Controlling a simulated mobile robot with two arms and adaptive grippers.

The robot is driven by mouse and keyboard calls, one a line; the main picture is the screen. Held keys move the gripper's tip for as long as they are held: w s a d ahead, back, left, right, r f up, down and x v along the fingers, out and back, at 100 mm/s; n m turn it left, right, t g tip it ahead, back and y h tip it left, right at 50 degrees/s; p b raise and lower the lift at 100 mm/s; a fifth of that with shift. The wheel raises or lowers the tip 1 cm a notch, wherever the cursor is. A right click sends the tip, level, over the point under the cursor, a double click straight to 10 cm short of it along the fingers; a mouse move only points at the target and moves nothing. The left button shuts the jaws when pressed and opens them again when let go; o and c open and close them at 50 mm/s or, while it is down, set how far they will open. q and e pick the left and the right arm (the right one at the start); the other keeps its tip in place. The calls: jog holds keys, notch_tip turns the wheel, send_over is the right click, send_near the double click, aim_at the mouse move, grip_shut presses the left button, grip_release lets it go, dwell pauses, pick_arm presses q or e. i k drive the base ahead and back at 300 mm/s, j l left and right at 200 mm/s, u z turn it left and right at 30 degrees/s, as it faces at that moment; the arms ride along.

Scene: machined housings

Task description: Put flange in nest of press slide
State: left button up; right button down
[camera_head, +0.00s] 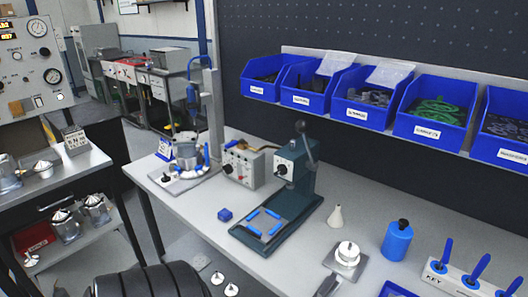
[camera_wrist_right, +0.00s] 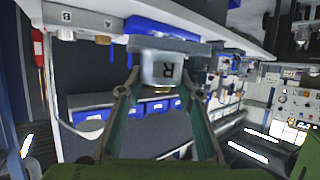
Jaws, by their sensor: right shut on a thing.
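The dark green press (camera_head: 293,170) stands on the bench in the head view. Its low slide plate (camera_head: 285,232) reaches toward the front, with several blue strips around a bare middle. My left gripper shows in neither view.
A silver round part (camera_head: 347,250) on a square plate, a cream cone (camera_head: 335,216) and a blue bottle (camera_head: 397,241) stand right of the press. A small blue block (camera_head: 225,214) and a grey control box (camera_head: 243,167) are left. Blue bins (camera_head: 435,108) hang behind.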

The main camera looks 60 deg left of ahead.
aim_at(264, 223)
jog(key=k+j, duration=0.1)
jog(key=j, duration=1.45)
jog(key=k+j, duration=0.15)
jog(key=j, duration=0.6)
jog(key=k+j, duration=0.1)
jog(key=j, duration=0.7)
